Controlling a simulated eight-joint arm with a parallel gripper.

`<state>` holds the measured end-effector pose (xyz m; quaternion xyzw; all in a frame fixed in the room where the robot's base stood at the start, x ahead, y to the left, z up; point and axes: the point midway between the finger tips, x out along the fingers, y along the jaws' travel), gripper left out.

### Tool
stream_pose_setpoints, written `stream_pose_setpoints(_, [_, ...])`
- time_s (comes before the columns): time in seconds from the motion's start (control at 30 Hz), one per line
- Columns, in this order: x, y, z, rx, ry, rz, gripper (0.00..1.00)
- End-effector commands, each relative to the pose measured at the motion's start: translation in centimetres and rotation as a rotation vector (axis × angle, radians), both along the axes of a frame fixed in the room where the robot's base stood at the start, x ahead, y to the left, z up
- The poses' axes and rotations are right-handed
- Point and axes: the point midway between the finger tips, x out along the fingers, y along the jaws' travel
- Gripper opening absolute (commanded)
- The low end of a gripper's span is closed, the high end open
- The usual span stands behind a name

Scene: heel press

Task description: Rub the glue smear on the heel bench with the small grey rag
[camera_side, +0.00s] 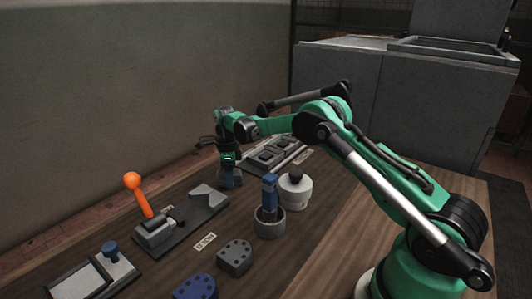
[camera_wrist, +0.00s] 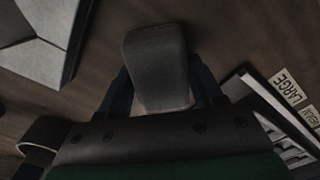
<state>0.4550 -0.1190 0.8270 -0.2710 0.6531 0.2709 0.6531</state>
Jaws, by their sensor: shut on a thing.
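My gripper (camera_side: 229,174) is low over the wooden bench (camera_side: 334,207), between the dark press plate and the two-slot tray. Its dark blue fingers are shut on a small grey block-like thing, which I take to be the grey rag (camera_wrist: 156,62). In the wrist view the rag sits between the fingers (camera_wrist: 160,82), with its rounded end sticking out ahead of them. In the side view the rag is mostly behind the fingers, and I cannot tell whether it touches the bench. I cannot make out the glue smear in either view.
A press with an orange lever (camera_side: 134,184) stands left, its plate holding a grey wedge (camera_side: 205,194). A cup with a blue-handled tool (camera_side: 269,224) and a white pot (camera_side: 296,191) stand right. The tray (camera_side: 265,158) is behind; grey (camera_side: 234,259) and blue (camera_side: 194,287) heels lie in front.

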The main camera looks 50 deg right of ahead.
Motion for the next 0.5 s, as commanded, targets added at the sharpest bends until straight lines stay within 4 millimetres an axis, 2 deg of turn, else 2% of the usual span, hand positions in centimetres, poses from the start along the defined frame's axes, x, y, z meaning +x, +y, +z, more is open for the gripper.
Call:
stream_pose_setpoints(0.1, [1.2, 0.0, -0.1, 0.0, 0.0, 0.0, 0.1])
stream_pose_setpoints(0.27, [2.0, 0.1, 0.3, -0.001, -0.001, 0.0, 0.1])
stream_pose_setpoints(0.37, [2.0, 0.1, 2.4, 0.0, 0.0, 0.0, 0.1])
stream_pose_setpoints(0.5, [1.9, 0.0, 3.5, 0.0, 0.0, 0.0, 0.1])
